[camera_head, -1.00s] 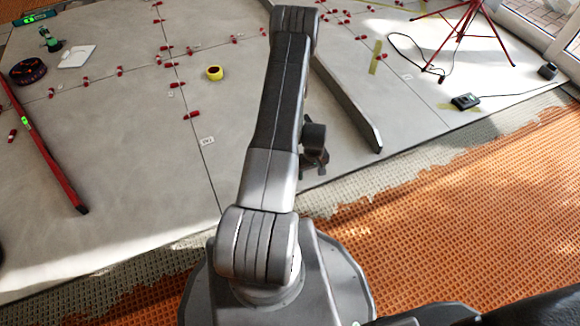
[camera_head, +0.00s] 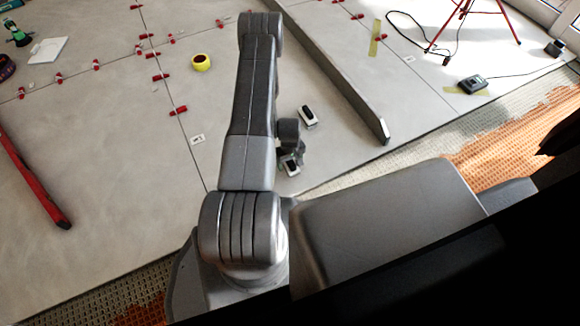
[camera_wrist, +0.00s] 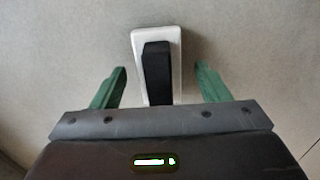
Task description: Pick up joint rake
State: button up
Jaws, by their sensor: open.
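A small block with a white base and a black bar on top, which I take to be the joint rake (camera_wrist: 174,40), lies on the grey tile in the wrist view. My gripper (camera_wrist: 161,72) is open, with one green finger on each side of its near part and a gap on both sides. The near end of the block is hidden by my gripper body. In the head view, a similar black-and-white block (camera_head: 308,116) lies on the tiles just right of my arm. My fingers cannot be made out there.
A long grey bar (camera_head: 345,85) stands on the tiles to the right. A yellow tape roll (camera_head: 201,63), red clips (camera_head: 178,110) and a red level (camera_head: 32,180) lie to the left. A black box with a cable (camera_head: 473,86) and a red tripod (camera_head: 465,25) are at the right.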

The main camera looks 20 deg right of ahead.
jog(key=shift+f, duration=0.15)
jog(key=shift+c, duration=0.4)
jog(key=c, duration=1)
